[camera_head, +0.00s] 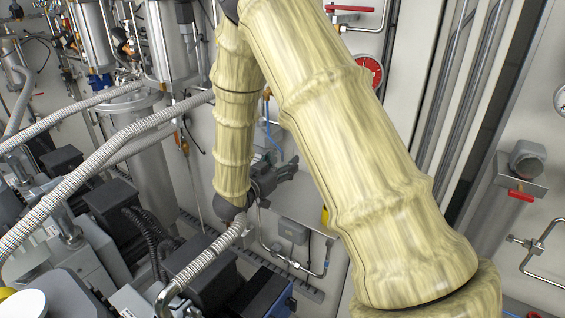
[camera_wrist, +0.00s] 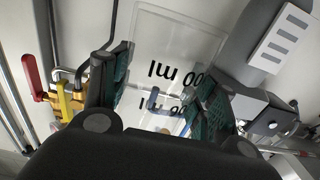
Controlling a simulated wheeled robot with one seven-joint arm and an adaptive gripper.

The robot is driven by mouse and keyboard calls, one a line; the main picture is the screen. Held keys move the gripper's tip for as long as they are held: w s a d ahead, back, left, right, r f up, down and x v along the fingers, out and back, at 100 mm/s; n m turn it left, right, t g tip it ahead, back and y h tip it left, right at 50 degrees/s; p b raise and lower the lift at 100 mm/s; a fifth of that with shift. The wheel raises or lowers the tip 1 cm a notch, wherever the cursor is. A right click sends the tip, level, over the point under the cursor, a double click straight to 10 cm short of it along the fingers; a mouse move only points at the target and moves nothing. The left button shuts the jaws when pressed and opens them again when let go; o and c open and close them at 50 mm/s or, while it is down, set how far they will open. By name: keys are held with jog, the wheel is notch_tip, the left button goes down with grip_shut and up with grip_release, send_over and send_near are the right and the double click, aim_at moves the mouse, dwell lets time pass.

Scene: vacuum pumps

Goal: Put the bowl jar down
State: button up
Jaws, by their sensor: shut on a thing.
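My gripper (camera_wrist: 163,80) is shut on a clear, see-through jar (camera_wrist: 182,40) marked with black "ml" lettering, which reads upside down in the wrist view. The jar lies between the two green-padded fingers, and its far end reaches past the fingertips. The lower part of the jar is hidden by the gripper body. In the head view my gripper (camera_head: 277,176) is small and dark at the end of my arm, low among the equipment. The jar cannot be made out there.
Ribbed hoses (camera_head: 110,145) and dark pump blocks (camera_head: 115,205) fill the left. A grey box with pipes (camera_head: 293,231) is on the wall near my gripper. In the wrist view, a red-handled valve (camera_wrist: 35,77) stands left and a grey cylinder (camera_wrist: 265,45) right, close to the jar.

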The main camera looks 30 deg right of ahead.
jog(key=shift+w+f, duration=0.2)
jog(key=shift+f, duration=0.25)
jog(key=shift+s+f+b, duration=0.4)
jog(key=shift+f+b, duration=0.35)
jog(key=shift+b, duration=0.05)
jog(key=shift+w+f+b, duration=0.2)
jog(key=shift+f+b, duration=0.4)
jog(key=shift+f, duration=0.5)
jog(key=shift+s+f, duration=0.1)
jog(key=shift+s, duration=0.05)
jog(key=shift+f, duration=0.2)
jog(key=shift+f+b, duration=0.65)
jog(key=shift+f, duration=0.2)
jog(key=o, duration=1.3)
jog(key=shift+c, duration=0.2)
